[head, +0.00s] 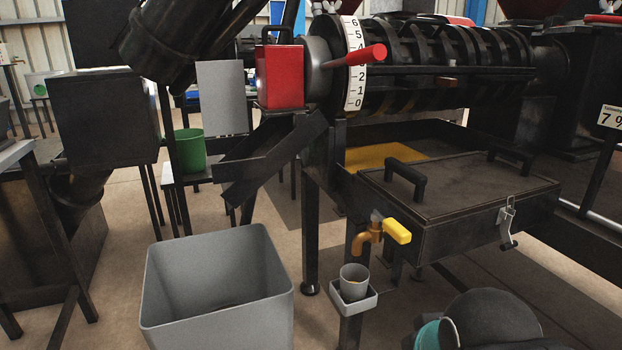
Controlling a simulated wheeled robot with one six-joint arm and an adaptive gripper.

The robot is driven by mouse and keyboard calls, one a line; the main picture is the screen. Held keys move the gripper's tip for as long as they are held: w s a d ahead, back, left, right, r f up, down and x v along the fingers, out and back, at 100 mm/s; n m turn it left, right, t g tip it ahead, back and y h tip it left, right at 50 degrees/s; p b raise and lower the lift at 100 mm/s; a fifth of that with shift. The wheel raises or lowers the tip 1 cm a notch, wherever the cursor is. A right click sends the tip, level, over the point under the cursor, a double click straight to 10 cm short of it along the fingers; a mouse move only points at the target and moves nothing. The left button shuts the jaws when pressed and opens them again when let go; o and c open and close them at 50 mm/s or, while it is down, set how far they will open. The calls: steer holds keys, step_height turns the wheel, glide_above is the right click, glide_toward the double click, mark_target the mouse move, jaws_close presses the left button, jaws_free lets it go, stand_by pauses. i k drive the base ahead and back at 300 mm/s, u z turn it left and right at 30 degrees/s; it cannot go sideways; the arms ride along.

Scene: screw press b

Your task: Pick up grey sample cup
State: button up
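The grey sample cup (354,275) stands upright in a small light grey square holder (358,303) on top of a dark post. It is below and slightly left of the spout of a brass tap (366,240) with a yellow handle (397,231). The cup's rim is open to above, and a small yellowish patch shows inside; I cannot tell what it is. The holder's wall hides the cup's lower part. My gripper is not in view; a dark rounded part with a teal ring at the bottom right looks like my arm.
A large open grey bin (215,290) stands left of the cup. A dark lidded box (460,200) with handles and a latch (507,222) is at the right, behind the tap. The screw press (440,65) spans the back. A dark leg (310,220) stands behind the cup.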

mark_target(354, 277)
steer(key=u, duration=1.55)
steer(key=k, duration=1.1)
steer(key=z, duration=1.45)
